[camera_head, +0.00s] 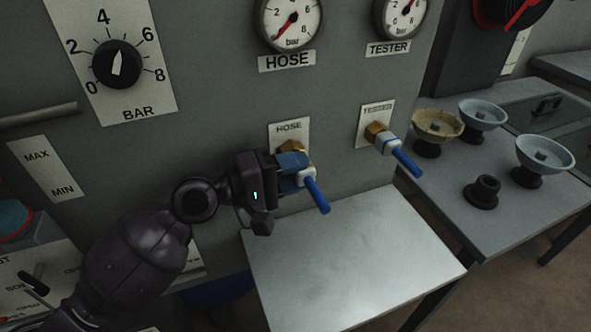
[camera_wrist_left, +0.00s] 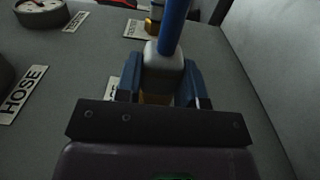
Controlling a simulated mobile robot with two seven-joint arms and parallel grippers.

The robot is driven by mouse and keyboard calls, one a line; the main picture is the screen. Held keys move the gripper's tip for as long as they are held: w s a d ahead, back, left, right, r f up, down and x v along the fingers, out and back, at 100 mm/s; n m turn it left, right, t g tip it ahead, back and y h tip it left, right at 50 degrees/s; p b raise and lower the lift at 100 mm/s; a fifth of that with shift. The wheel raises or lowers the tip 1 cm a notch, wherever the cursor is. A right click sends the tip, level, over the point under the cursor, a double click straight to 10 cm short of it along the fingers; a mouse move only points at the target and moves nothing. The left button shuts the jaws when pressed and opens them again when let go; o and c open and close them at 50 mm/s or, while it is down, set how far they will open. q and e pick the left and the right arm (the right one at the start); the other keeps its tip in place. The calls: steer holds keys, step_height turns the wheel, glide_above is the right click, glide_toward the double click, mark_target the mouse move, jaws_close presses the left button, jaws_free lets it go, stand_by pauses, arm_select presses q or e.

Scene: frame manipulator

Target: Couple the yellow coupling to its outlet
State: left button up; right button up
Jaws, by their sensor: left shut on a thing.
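My left gripper (camera_head: 293,172) is shut on a white coupling (camera_head: 307,177) with a blue hose stub (camera_head: 318,197), in front of the panel's HOSE outlet. A brass-yellow fitting (camera_head: 292,146) shows at that outlet, partly hidden by the blue fingers. In the left wrist view the gripper (camera_wrist_left: 163,85) has a finger on each side of the white coupling (camera_wrist_left: 164,62), with brass-yellow (camera_wrist_left: 155,98) just behind it. I cannot tell whether the coupling is fully seated. A similar white coupling (camera_head: 388,144) sits on the brass TESTER outlet (camera_head: 376,131). My right gripper is not in view.
A bare metal shelf (camera_head: 345,255) juts out below the outlets. At the right, a grey table (camera_head: 450,180) bears several bowl-shaped parts and a black ring-like part (camera_head: 486,191). The pressure dial (camera_head: 116,63) and gauges are on the panel above.

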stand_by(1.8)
arm_select(q)
steer(key=shift+w+a, duration=0.2)
steer(key=shift+w, duration=0.35)
steer(key=o, duration=1)
steer(key=shift+c, duration=0.2)
